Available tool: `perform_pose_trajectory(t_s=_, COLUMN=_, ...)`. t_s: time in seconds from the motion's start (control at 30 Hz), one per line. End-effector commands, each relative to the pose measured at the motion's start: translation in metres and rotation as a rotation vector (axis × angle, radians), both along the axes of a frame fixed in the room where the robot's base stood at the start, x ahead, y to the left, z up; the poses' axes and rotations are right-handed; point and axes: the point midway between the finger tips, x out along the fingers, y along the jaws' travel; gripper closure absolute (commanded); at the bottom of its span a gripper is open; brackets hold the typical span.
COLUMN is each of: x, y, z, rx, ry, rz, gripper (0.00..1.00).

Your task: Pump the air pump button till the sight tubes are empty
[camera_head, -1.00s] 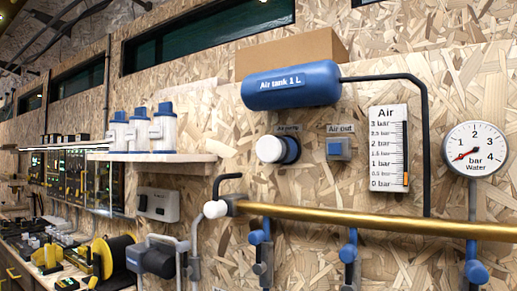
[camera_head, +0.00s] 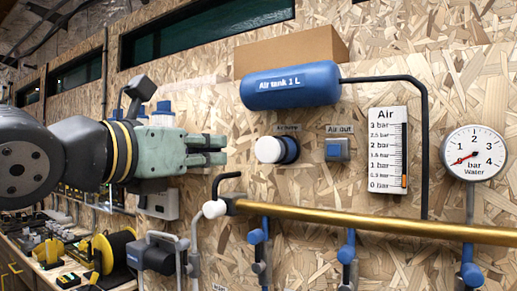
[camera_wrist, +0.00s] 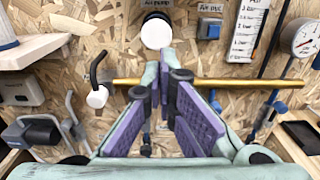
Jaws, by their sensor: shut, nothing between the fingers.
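The air pump button (camera_head: 269,149) is a white round cap on a dark blue body, mounted on the wooden wall under the blue air tank (camera_head: 290,86). It also shows in the wrist view (camera_wrist: 156,33), just beyond my fingertips. My gripper (camera_head: 222,150) is shut and empty, to the left of the button, with a gap between them in the head view. The air gauge (camera_head: 387,150) has an orange bar low on its scale, a little above 0 bar. I cannot make out any sight tubes clearly; blue-topped valves (camera_head: 258,237) hang below the brass pipe.
The blue air out button (camera_head: 337,149) is right of the pump. The brass pipe (camera_head: 370,222) runs below, with a black bent tube (camera_head: 229,178) at its left end. The water dial (camera_head: 474,153) is at the right.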

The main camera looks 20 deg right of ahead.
Motion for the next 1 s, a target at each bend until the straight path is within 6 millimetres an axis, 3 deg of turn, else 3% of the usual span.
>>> perform_pose_trajectory(t_s=0.47, x=0.006, y=-0.006, z=0.000, rx=0.008, ry=0.004, rz=0.006, gripper=1.00)
perform_pose_trajectory(t_s=1.0, x=0.069, y=-0.088, z=0.003, rx=0.009, ry=0.002, rz=0.005, gripper=1.00)
